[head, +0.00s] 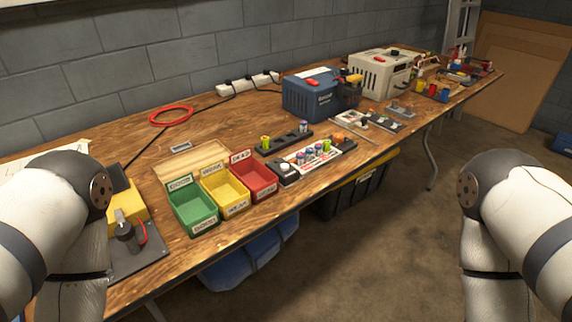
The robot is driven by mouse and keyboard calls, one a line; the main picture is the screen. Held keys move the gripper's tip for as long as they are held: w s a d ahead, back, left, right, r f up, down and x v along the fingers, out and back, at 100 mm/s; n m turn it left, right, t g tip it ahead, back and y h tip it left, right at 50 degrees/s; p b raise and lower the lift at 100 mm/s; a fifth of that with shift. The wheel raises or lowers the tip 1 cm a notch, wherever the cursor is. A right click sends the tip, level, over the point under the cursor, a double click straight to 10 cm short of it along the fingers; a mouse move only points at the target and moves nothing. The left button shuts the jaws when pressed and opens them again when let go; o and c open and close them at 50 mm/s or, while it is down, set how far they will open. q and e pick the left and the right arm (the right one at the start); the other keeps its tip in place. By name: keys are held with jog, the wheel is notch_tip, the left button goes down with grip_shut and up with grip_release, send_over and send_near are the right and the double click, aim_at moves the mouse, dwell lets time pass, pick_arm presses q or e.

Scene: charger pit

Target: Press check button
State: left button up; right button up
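A tester strip (343,152) holding several small coloured batteries lies near the table's front edge, right of the bins. A round white button-like cap (285,167) sits on the dark block at its left end; it may be the check button, but no label on it is readable. A dark holder (273,147) with a yellow-green battery and another battery stands just behind the strip. My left arm comes in from the left and my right arm from the right, both bent downward. Neither gripper shows, and nothing of mine touches the strip.
Green (193,210), yellow (225,193) and red (254,178) bins stand left of the strip. A blue charger (307,97) and a beige charger (378,76) stand behind to the right. A red cable coil (171,115) and a power strip (247,84) lie at the back.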

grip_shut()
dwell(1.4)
